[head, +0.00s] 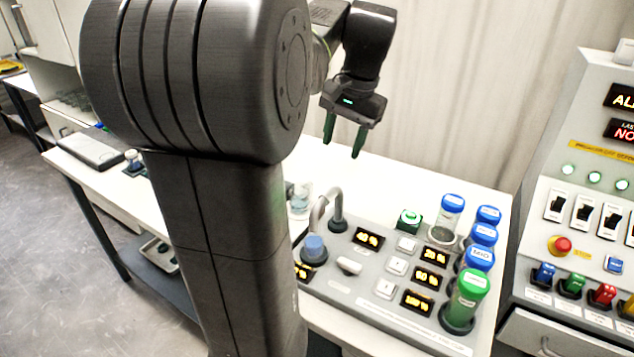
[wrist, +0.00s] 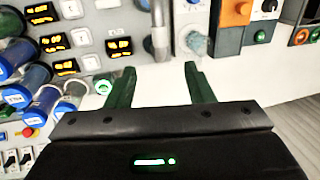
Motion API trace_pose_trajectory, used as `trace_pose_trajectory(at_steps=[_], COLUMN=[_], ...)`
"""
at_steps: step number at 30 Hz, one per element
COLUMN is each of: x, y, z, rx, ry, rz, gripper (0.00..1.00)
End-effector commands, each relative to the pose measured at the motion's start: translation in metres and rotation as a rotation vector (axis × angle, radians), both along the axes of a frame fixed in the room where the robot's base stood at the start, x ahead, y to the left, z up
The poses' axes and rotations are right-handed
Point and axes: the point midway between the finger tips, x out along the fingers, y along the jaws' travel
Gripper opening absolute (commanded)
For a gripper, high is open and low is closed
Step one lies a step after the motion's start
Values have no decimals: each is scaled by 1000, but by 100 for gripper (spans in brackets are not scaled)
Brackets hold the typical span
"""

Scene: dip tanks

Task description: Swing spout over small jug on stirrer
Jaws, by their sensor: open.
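The spout (head: 319,205) is a grey bent pipe on a dark round base at the back of the control panel. Its free end points toward the front, near a blue knob. A small clear jug (head: 301,204) stands behind and left of it, partly hidden by my arm; the stirrer under it cannot be made out there. In the wrist view the spout (wrist: 160,28) shows as a grey upright tube, with the clear jug (wrist: 194,41) beside it. My gripper (head: 342,142) is open and empty, its green fingers pointing down above and behind the spout, apart from it.
The panel (head: 345,287) carries white buttons and lit amber displays. Several blue- and green-capped tubes (head: 468,285) stand on its right side. A control cabinet (head: 590,190) is at the right. A curtain hangs behind.

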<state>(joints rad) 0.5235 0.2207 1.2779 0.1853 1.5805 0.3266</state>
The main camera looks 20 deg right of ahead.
Motion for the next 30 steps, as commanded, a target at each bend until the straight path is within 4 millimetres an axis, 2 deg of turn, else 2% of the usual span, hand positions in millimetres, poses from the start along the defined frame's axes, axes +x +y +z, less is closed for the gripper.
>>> trace_pose_trajectory(at_steps=[5, 15, 21, 25, 30], x=[2, 11, 17, 19, 20], y=[2, 12, 16, 17, 18], z=[-14, -83, -116, -129, -135], rx=[3, 3, 2, 1, 1], ry=[3, 4, 2, 1, -1], rz=[1, 1, 0, 0, 0], gripper=[48, 48, 48, 48, 48])
